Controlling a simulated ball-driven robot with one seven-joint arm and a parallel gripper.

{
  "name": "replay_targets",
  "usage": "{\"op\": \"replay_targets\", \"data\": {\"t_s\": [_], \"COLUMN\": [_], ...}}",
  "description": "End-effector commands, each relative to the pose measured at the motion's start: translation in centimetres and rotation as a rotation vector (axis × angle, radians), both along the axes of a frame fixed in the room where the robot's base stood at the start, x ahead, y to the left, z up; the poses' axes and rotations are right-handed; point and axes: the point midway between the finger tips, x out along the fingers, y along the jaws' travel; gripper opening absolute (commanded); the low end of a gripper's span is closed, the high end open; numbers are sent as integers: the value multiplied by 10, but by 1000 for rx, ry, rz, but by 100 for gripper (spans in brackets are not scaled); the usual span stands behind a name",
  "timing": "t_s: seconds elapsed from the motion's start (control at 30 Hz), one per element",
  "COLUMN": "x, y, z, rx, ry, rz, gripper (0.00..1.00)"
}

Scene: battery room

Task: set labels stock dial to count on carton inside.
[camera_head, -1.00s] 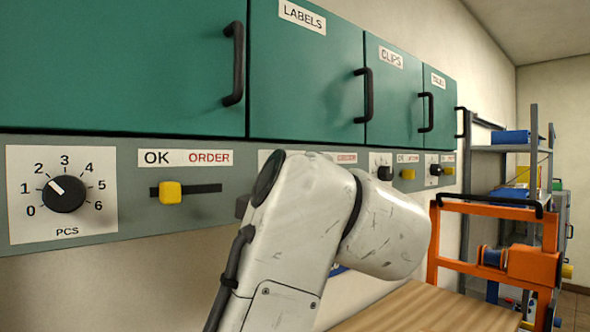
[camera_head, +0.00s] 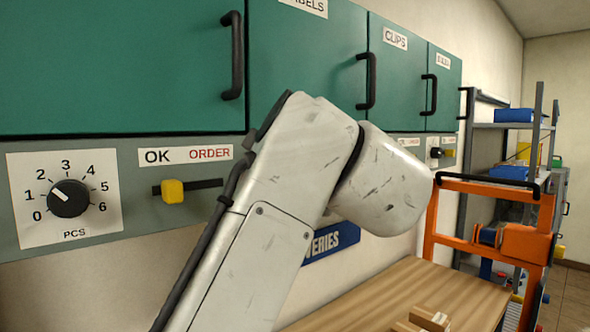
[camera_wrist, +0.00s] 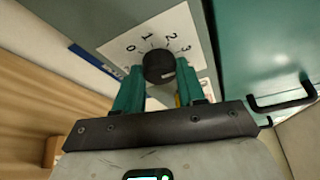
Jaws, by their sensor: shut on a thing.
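The green labels cabinet door (camera_head: 310,60) is closed in the head view, with its name card cut by the top edge. My arm hides the panel below it. In the wrist view, my gripper (camera_wrist: 160,78) has its two green fingers shut on a black dial knob (camera_wrist: 158,64) on a white scale plate (camera_wrist: 182,33). The numbers 0, 1, 2 and 3 show on the plate. The knob's pointer is too small to read surely. The carton inside the cabinet is hidden by the door.
Another dial (camera_head: 69,198) and a yellow OK/ORDER slider (camera_head: 173,191) are at left. The clips cabinet (camera_head: 393,80) is closed at right. A wooden bench (camera_head: 410,285) with small cartons (camera_head: 428,318) lies below. An orange frame (camera_head: 490,189) and a shelf rack (camera_head: 505,126) stand at right.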

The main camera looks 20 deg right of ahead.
Motion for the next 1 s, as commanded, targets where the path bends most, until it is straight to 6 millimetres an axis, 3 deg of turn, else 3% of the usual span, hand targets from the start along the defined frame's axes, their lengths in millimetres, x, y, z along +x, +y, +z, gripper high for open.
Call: {"op": "replay_targets", "data": {"t_s": [0.37,0.4,0.63,1.0], "x": [0,0,0,-9], "y": [-1,-1,-1,0], "z": [-3,-3,-1,0], "rx": [4,4,3,3], "ry": [7,7,4,-2], "rz": [-3,-3,-1,-2], "gripper": [9,43,65,65]}}
